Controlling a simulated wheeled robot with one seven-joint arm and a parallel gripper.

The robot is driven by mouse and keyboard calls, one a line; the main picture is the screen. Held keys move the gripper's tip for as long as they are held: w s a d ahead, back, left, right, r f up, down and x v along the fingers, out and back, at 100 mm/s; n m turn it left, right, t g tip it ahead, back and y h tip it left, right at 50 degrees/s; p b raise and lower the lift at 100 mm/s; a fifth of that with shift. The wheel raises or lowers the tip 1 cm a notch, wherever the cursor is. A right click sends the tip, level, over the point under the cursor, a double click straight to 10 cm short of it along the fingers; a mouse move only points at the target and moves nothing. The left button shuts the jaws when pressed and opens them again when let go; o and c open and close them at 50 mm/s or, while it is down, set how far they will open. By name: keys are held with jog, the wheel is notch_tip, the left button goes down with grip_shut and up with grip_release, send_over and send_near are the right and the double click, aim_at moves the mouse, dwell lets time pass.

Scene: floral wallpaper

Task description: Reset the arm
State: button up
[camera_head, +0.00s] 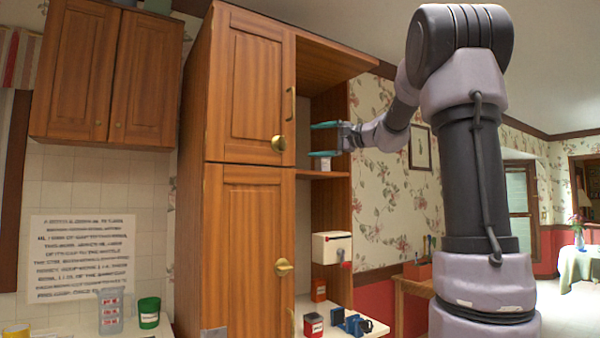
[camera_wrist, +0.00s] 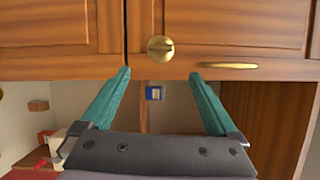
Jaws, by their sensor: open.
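My gripper (camera_head: 323,140) is raised at the open shelf of the tall wooden cabinet (camera_head: 236,180). Its two teal fingers are spread apart, one above the other in the head view. In the wrist view the open gripper (camera_wrist: 160,76) has nothing held between its fingers. A small white item (camera_head: 325,164) stands on the shelf just below the lower finger; I cannot tell whether they touch. My arm reaches from the right, bent, towards the cabinet.
The wrist view shows a brass knob (camera_wrist: 160,48) and a bar handle (camera_wrist: 223,66) beyond the fingertips, and a small blue item (camera_wrist: 154,93) farther off. Below the shelf are a cream box (camera_head: 331,248), a red canister (camera_head: 313,324) and a blue object (camera_head: 351,323).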

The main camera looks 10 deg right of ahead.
jog(key=s+a+f+n+g+h, duration=0.2)
jog(key=s+a+f+g, duration=0.15)
jog(key=s+f, duration=0.4)
jog(key=s+a+f+n+g+h, duration=0.1)
jog(key=s+a+f+g+h, duration=0.1)
jog(key=s+a+f, duration=0.5)
jog(key=s+d+f+n+h, duration=0.1)
jog(key=s+d+f+h, duration=0.2)
jog(key=s+f, duration=0.4)
jog(key=s+d+f+n+g+h, duration=0.1)
jog(key=s+d+f, duration=0.3)
jog(key=s, duration=0.6)
notch_tip(320, 180, down, 3)
jog(key=shift+d+r+n+h, duration=0.15)
jog(key=shift+d+n+h, duration=0.05)
jog(key=shift+n+h, duration=0.65)
